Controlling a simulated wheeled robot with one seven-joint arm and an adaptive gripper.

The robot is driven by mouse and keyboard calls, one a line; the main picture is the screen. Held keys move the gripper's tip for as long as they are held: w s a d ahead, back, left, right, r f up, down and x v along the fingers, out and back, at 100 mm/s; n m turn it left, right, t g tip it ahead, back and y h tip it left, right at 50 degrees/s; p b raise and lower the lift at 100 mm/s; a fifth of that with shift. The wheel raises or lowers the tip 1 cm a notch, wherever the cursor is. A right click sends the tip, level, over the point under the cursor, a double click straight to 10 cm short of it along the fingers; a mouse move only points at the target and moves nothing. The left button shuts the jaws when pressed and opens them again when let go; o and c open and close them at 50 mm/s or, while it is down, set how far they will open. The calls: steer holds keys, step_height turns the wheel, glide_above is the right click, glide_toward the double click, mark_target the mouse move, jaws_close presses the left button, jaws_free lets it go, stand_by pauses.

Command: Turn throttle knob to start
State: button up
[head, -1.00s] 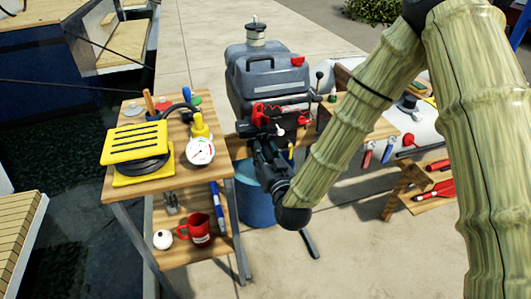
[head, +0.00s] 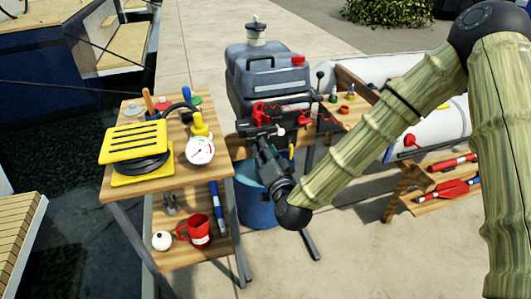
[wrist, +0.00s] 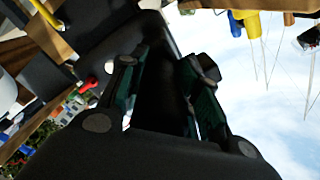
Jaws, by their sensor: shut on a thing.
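The dark grey outboard motor (head: 268,80) stands upright in the head view, with red parts (head: 262,114) and a small white knob-like piece on its front. My gripper (head: 262,143) is at the motor's front, just below the red parts, reaching up from below. In the wrist view my gripper (wrist: 160,95) has its two dark fingers on either side of a black grip-like part (wrist: 160,78), and it is shut on it. This looks like the throttle knob, but the fingers and shadow hide most of it, so its turned position and any marks cannot be read.
A wooden stand at left holds a yellow-and-black foot pump (head: 137,148), a gauge (head: 201,150) and, below, a red mug (head: 198,231). A blue bucket (head: 256,195) stands under the motor. A wooden bench with red tools (head: 455,187) is at right.

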steer(key=shift+f, duration=0.1)
stand_by(0.4)
steer(key=o, duration=1)
steer(key=shift+o, duration=0.2)
steer(key=shift+s, duration=0.15)
steer(key=v, duration=1.1)
steer(key=shift+s, duration=0.35)
steer(key=shift+d, duration=0.15)
